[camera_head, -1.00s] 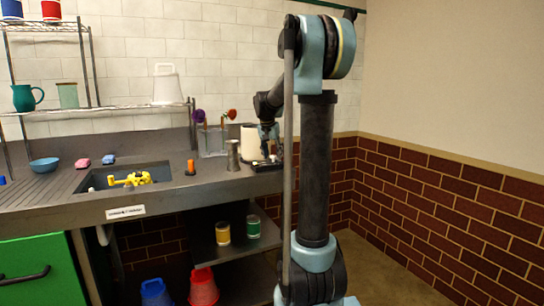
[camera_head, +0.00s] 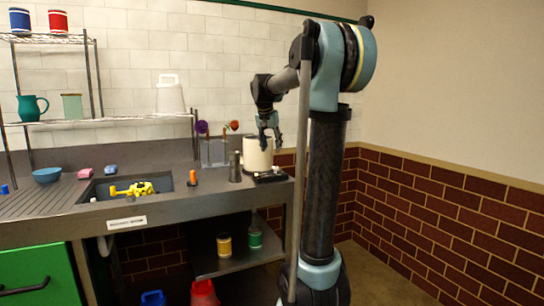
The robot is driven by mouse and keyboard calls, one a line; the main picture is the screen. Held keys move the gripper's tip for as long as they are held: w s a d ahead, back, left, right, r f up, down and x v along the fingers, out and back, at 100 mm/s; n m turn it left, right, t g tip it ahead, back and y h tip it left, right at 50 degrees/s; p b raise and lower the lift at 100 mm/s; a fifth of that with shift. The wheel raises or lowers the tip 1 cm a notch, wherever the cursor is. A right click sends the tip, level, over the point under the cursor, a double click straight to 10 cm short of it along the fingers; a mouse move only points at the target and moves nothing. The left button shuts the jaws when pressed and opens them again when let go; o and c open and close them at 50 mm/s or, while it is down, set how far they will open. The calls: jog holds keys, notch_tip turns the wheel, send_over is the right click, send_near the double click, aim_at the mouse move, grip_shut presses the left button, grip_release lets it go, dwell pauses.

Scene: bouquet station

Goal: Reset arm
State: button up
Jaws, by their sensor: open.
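My arm stands at the right of the head view, its upper part bent left over the end of the counter. My gripper (camera_head: 269,142) points down and is open, with nothing seen between its fingers. It is in front of or above a cream cylindrical container (camera_head: 257,157) on the counter; the exact gap between them cannot be told. A small dark tray (camera_head: 270,177) with small items lies on the counter below the gripper.
A grey metal cylinder (camera_head: 235,167) and a clear holder with flowers (camera_head: 214,152) stand left of the gripper. The sink (camera_head: 110,188) holds a yellow object (camera_head: 133,189). A wire shelf (camera_head: 110,121) stands behind. Brick wall (camera_head: 430,200) bounds the right.

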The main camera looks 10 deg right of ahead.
jog(key=shift+s+a+r, duration=0.1)
jog(key=shift+s+r, duration=0.1)
jog(key=shift+r, duration=0.45)
jog(key=s+f+n, duration=0.2)
jog(key=s+f, duration=0.8)
jog(key=s, duration=0.3)
jog(key=s+f+n+g+y, duration=0.1)
jog(key=s+f+n, duration=0.1)
jog(key=s+f, duration=0.8)
jog(key=s+f+n+y, duration=0.1)
jog(key=s+f+n, duration=0.1)
jog(key=s+f, duration=0.8)
jog(key=s, duration=0.7)
jog(key=shift+d+g, duration=0.2)
jog(key=shift+g, duration=0.1)
jog(key=shift+w+f, duration=0.2)
jog(key=shift+w, duration=0.25)
